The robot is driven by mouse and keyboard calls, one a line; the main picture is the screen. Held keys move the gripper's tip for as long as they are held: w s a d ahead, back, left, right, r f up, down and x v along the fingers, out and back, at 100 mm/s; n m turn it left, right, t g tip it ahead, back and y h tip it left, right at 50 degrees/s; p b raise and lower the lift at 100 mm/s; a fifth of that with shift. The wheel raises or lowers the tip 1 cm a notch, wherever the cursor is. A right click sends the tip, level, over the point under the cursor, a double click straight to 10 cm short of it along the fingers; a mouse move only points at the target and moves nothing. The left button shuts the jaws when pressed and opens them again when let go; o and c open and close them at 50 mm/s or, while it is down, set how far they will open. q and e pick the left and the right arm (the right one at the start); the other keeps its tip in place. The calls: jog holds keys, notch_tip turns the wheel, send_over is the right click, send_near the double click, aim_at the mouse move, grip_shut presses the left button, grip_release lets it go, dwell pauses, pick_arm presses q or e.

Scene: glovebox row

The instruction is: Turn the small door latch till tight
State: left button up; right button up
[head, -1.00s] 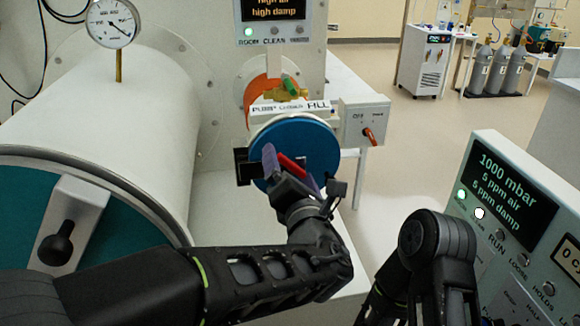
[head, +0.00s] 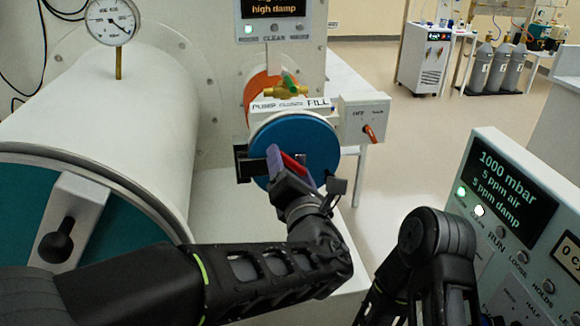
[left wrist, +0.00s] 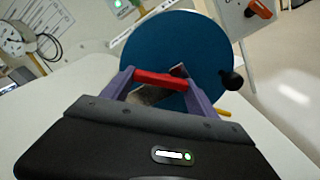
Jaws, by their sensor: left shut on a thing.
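The latch is a red bar (left wrist: 160,79) in front of the door, partly hidden by my gripper in the head view. My left gripper (head: 288,160) is at the door's face, shut on the red latch, with a purple finger at each end of the bar in the left wrist view (left wrist: 160,90). My right gripper is out of view; only part of my right arm shows at the lower right.
A box with an orange-red lever (head: 369,134) is right of the small door. A big white chamber (head: 110,130) with a teal door and black knob (head: 60,243) stands left. A control panel (head: 510,190) is close at right.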

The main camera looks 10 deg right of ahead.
pick_arm(q)
jog(key=m+p, duration=0.1)
jog(key=p, duration=0.1)
jog(key=shift+r+m+p, duration=0.3)
jog(key=shift+m+p, duration=0.05)
jog(key=shift+m, duration=0.05)
jog(key=m+p, duration=0.4)
jog(key=p, duration=0.1)
jog(key=shift+d+r, duration=0.1)
jog(key=shift+r, duration=0.1)
jog(key=shift+d+m+p, duration=0.1)
jog(key=shift+m+p, duration=0.65)
jog(key=shift+m, duration=0.15)
jog(key=shift+f+m, duration=0.1)
jog(key=shift+m, duration=0.8)
jog(key=shift+d+m, duration=0.1)
jog(key=shift+m, duration=0.9)
jog(key=m, duration=0.3)
jog(key=shift+d, duration=0.15)
jog(key=shift+d+m, duration=0.1)
jog(key=shift+m, duration=1.7)
